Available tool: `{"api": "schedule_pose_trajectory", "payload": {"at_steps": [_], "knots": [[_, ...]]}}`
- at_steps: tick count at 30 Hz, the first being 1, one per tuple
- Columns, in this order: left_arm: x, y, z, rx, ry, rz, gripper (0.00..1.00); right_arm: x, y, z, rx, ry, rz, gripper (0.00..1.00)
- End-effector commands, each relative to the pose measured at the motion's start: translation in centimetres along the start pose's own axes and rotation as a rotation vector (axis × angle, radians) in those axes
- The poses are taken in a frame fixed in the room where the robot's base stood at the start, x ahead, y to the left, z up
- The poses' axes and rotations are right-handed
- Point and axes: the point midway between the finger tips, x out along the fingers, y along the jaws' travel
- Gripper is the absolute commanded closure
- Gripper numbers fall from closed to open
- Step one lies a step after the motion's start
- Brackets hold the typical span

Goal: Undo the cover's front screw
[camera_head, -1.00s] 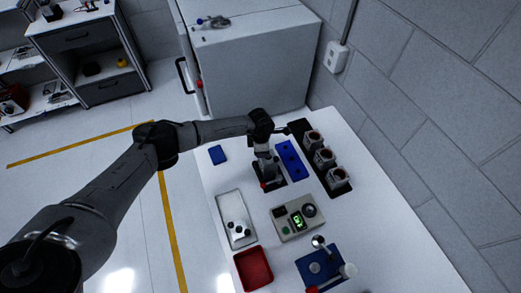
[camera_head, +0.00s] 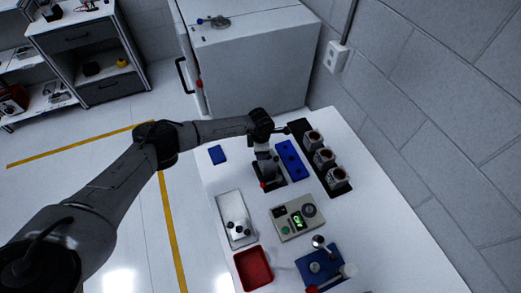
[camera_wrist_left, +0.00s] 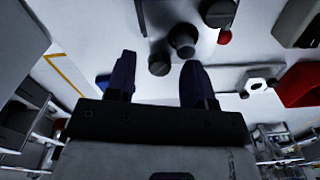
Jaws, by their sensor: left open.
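My left gripper (camera_head: 270,183) is over the white table, near the blue block. In the left wrist view its two dark fingers (camera_wrist_left: 158,70) are spread apart with nothing held between them. Beyond the fingertips are several dark round knob-like pieces (camera_wrist_left: 182,38), close to the fingers but not between them. Three grey servo-like units (camera_head: 324,157) with reddish-brown tops stand in a row on a black strip. I cannot pick out the cover or its front screw with certainty at this size. My right gripper is not in view.
A metal tray (camera_head: 229,204) with small dark pieces, a red bin (camera_head: 254,268) and a tester with a green display (camera_head: 283,228) stand nearer. A blue mat (camera_head: 309,277) carries tools. A blue block (camera_head: 290,160) lies beside the servo row. The right front of the table is clear.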

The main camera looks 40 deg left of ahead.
Motion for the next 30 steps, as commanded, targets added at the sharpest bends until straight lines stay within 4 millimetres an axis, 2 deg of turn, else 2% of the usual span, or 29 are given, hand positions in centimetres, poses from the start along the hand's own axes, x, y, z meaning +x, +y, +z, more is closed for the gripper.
{"api": "schedule_pose_trajectory", "payload": {"at_steps": [5,18,24,30], "knots": [[-1.9,0.1,0.0,0.0,-0.003,0.002,0.51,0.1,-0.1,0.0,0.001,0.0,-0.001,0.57],[-10.2,0.1,0.0,0.0,-0.003,0.003,0.51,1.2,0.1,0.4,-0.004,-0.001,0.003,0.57],[-12.6,0.0,0.0,0.001,-0.002,0.001,0.51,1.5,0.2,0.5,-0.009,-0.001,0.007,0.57],[-13.6,0.1,0.0,-0.001,0.0,0.001,0.51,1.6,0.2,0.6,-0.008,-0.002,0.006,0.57]]}}
